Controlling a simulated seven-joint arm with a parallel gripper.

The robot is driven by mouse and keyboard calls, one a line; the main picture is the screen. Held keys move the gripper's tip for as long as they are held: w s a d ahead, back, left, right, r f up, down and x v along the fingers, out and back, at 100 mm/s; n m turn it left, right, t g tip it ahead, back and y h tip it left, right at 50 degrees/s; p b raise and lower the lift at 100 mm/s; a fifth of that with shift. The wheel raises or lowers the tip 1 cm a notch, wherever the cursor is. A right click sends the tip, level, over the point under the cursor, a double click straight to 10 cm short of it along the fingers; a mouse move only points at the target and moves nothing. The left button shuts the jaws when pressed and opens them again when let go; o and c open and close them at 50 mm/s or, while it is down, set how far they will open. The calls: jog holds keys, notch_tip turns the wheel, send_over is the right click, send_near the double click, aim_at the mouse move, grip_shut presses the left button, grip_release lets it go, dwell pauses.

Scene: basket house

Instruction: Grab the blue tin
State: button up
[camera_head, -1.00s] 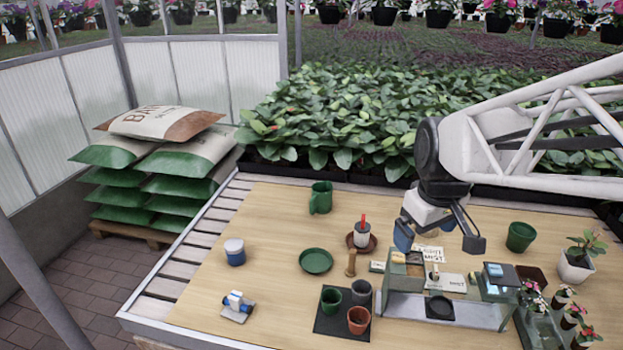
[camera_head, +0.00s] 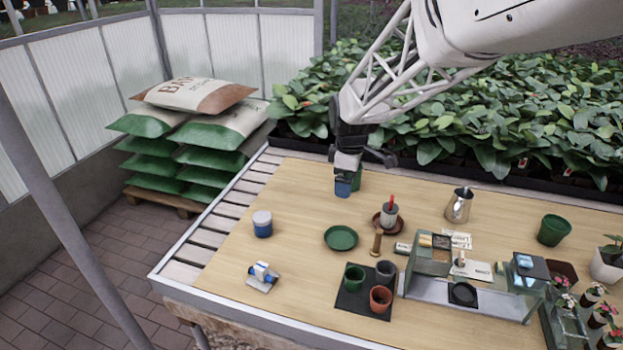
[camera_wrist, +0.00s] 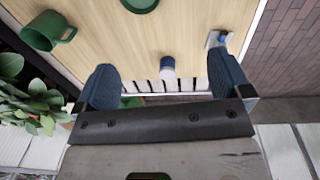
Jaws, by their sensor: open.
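The blue tin (camera_head: 263,229), a small round tin with a blue body and pale lid, stands upright on the left part of the wooden table. It also shows in the wrist view (camera_wrist: 168,70), between my two fingers in the picture but farther off. My gripper (camera_head: 365,172) is open and empty, above the back of the table, to the right of and behind the tin. Its two blue-padded fingers are spread wide in the wrist view (camera_wrist: 165,80). Nothing touches the tin.
A green mug (camera_wrist: 47,31) stands at the table's back, partly hidden behind my gripper in the head view. A green saucer (camera_head: 341,238) lies right of the tin. A blue-and-white object (camera_head: 263,275) lies in front of it. Bare table surrounds the tin.

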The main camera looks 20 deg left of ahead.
aim_at(262, 217)
jog(key=w+a+f+n, duration=0.1)
jog(key=a+f+n, duration=0.2)
jog(key=a+f, duration=0.3)
jog(key=w+a+f+n, duration=0.1)
jog(key=a+f+n, duration=0.2)
jog(key=a+f, duration=0.4)
jog(key=w+a+f+n+g, duration=0.1)
jog(key=a+f+n, duration=0.3)
jog(key=a, duration=1)
jog(key=shift+w+a+f, duration=0.15)
jog(key=shift+w+f, duration=0.05)
jog(key=shift+f, duration=0.5)
jog(key=shift+w+a+f, duration=0.15)
jog(key=shift+f, duration=0.55)
jog(key=shift+f, duration=1.3)
jog(key=shift+w+f, duration=0.1)
jog(key=shift+f, duration=2.5)
